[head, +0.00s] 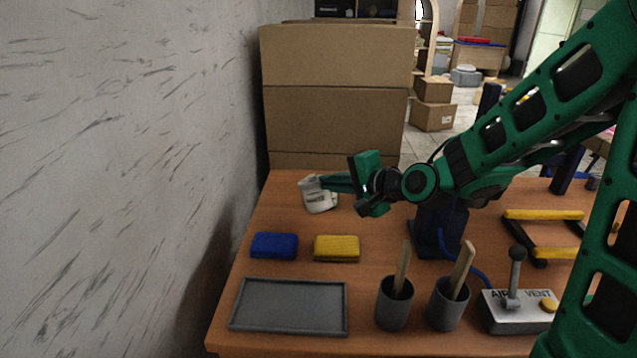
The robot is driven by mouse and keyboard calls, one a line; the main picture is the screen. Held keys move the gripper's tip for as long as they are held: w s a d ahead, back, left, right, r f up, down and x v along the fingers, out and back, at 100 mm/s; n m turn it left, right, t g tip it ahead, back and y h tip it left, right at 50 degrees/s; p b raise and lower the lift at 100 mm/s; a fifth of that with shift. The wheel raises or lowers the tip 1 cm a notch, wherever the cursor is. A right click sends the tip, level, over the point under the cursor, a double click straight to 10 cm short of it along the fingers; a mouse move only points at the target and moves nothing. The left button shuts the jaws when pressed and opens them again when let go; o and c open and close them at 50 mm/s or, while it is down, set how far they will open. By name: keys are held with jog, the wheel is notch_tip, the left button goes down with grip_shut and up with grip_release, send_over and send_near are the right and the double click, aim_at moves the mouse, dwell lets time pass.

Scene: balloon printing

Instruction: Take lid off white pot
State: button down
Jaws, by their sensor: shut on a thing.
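The white pot (320,201) stands near the far left part of the wooden table, with dark marking on its side. It looks slightly tilted. Its lid (309,182) shows as a small pale top, hard to tell apart from the pot at this size. My gripper (327,183) reaches in from the right with its green fingers at the top of the pot, shut on the lid. The fingertips partly cover the pot's upper right rim. I cannot tell whether there is a gap between lid and pot.
A blue sponge (274,245), a yellow sponge (337,248) and a grey tray (289,307) lie in front. Two grey cups (394,305) hold wooden sticks, beside an air-vent lever box (516,310). Cardboard boxes (338,125) stand behind; a wall is at left.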

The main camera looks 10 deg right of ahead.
jog(key=shift+s+d+r, duration=0.25)
jog(key=shift+s+d, duration=0.05)
jog(key=shift+s, duration=0.2)
jog(key=shift+r, duration=0.95)
jog(key=shift+r, duration=0.35)
jog(key=shift+r, duration=0.1)
